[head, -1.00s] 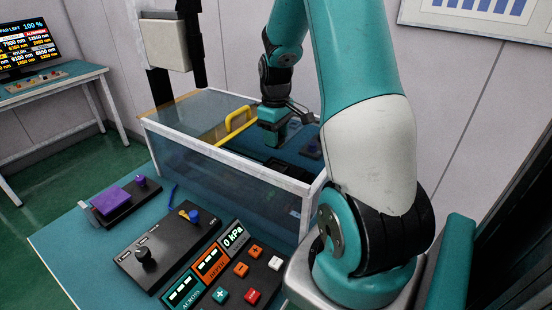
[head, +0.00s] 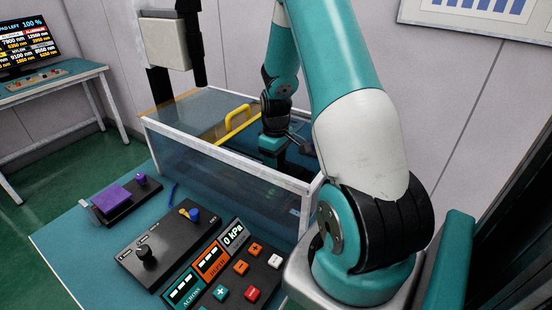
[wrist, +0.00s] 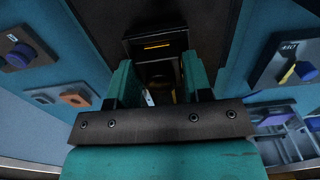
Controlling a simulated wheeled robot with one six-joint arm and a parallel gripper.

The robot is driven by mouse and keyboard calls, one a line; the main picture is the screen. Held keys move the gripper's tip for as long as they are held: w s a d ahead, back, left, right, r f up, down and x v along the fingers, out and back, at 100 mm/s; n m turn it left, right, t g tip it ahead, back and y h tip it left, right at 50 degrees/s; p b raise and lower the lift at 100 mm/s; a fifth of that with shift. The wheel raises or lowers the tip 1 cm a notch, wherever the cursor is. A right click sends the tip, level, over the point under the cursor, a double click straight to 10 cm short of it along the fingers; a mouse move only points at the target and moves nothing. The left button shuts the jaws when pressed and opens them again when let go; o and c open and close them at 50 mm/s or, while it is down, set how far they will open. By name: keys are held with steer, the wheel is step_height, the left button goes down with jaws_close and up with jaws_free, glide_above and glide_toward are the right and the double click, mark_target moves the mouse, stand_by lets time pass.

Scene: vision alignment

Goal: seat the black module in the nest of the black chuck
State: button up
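My gripper (wrist: 159,80) points down inside the clear-walled enclosure, its two teal fingers apart. The space between them is dark, and I make out no module held there. A black block with a short orange-yellow bar (wrist: 158,46) lies just beyond the fingertips in the wrist view. I cannot tell whether it is the module or part of the chuck. A wide dark surface, perhaps the black chuck (wrist: 105,18), spreads around it. In the head view the wrist and the enclosure wall hide most of this area, and the nest is not clear.
The enclosure's white-framed front wall (head: 235,165) stands between the control panels and my gripper. A yellow handle (head: 238,120) is left of the wrist. A black knob panel (head: 165,250), a button panel (head: 240,265) and a purple block (head: 112,197) on a black base lie outside.

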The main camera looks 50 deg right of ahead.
steer(key=o, duration=0.3)
steer(key=shift+r, duration=0.1)
step_height(320, 180, up, 12)
steer(key=b, duration=0.1)
steer(key=w+a+r+n, duration=0.1)
steer(key=w+a+r, duration=0.15)
steer(key=a, duration=0.65)
steer(key=s+a+r+n+t+y, duration=0.1)
steer(key=a+r, duration=0.1)
steer(key=a, duration=0.4)
steer(key=s+a+r+n+y, duration=0.1)
steer(key=s+a+r, duration=0.1)
steer(key=a, duration=0.5)
steer(key=s+a+r+n+g+y, duration=0.1)
steer(key=s+a+r+n+y, duration=0.1)
steer(key=s+a, duration=1.2)
steer(key=shift+s+a+r+n, duration=0.3)
steer(key=shift+a+n, duration=0.2)
steer(key=shift+a, duration=0.7)
